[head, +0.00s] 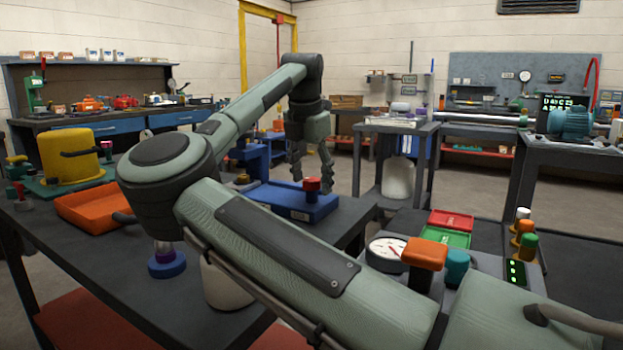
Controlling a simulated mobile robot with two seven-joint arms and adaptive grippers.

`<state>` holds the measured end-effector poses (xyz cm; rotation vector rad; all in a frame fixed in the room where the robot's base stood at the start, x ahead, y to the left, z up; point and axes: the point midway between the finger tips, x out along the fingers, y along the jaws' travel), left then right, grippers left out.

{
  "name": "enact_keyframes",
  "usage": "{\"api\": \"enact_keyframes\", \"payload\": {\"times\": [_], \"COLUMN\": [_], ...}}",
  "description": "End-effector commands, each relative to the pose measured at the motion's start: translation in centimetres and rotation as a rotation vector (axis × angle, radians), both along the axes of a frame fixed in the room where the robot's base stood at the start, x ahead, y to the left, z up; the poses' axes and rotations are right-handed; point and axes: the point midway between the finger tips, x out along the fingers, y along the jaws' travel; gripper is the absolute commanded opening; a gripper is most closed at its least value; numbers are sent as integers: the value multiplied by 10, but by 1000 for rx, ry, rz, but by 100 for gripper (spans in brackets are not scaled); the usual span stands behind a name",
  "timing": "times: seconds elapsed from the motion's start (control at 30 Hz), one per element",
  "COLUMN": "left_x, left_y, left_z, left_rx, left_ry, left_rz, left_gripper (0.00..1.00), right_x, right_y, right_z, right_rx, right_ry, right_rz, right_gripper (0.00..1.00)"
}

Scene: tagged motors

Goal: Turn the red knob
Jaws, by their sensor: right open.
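A small red knob (311,184) sits on a dark stem on top of a flat blue base (285,204), at the right end of the dark bench. My right arm reaches in from the lower right and bends back over the bench. My right gripper (313,176) points down, open and empty, with its fingertips close above the knob. I cannot tell whether a finger touches it. My left gripper is not in view.
An orange tray (92,208) and a yellow cylinder (70,155) stand left on the bench. A dial gauge (385,251), an orange block (425,254), red and green trays (445,239) and several coloured knobs lie at the right. Floor shows behind the bench.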

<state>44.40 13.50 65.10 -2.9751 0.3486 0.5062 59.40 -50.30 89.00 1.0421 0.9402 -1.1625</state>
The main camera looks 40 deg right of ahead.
Motion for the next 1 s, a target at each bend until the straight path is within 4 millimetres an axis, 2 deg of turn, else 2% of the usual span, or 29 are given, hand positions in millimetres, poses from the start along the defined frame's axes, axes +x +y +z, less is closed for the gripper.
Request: {"api": "enact_keyframes", "payload": {"times": [0.17,0.8,1.0], "left_x": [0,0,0], "left_y": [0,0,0], "left_z": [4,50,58], "left_rx": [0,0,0], "left_ry": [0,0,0], "left_rz": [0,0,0], "left_gripper": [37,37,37], "right_x": [0,0,0], "right_y": [0,0,0], "right_z": [5,69,81], "right_rx": [0,0,0], "right_ry": [0,-1,0], "right_rz": [0,-1,-1], "right_gripper": [63,63,63]}}
